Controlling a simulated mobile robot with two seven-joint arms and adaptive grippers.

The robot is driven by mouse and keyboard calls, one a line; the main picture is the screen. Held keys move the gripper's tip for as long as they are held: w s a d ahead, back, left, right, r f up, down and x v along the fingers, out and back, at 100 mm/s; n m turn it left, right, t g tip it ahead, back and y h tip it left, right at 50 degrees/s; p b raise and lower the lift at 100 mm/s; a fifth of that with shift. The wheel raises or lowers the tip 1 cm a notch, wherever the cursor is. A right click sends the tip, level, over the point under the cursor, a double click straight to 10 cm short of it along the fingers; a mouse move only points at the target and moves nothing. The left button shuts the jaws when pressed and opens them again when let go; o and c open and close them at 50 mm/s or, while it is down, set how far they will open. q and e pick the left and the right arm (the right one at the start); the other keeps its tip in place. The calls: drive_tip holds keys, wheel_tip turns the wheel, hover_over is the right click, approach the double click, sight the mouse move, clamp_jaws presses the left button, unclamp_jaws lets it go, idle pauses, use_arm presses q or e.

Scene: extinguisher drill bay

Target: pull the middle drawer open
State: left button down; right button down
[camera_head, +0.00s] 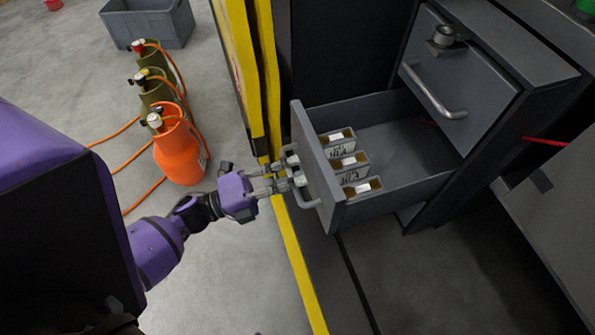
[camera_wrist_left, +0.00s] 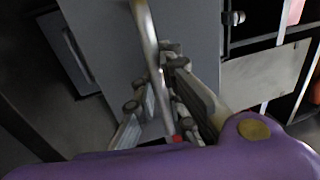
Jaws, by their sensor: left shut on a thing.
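The middle drawer (camera_head: 318,170) is pulled well out of the dark grey cabinet in the head view, its front panel facing my left arm. Several small boxes with labels (camera_head: 346,160) stand in a row inside it, just behind the front. My left gripper (camera_head: 291,180) is at the drawer front, shut on the bar handle (camera_head: 307,198). In the left wrist view the handle (camera_wrist_left: 150,45) runs between the fingers (camera_wrist_left: 165,115), with the grey drawer front behind. My right gripper is not in view.
A closed drawer with a bar handle (camera_head: 436,92) sits above the open one. A yellow post (camera_head: 262,70) stands left of the cabinet. An orange cylinder (camera_head: 180,150), green cylinders (camera_head: 156,90) with orange hoses and a grey bin (camera_head: 150,22) stand on the floor at left.

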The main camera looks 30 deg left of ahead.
use_arm(q)
drive_tip(key=c, duration=1.8)
unclamp_jaws()
drive_tip(key=v, duration=1.2)
drive_tip(key=shift+f, duration=0.1)
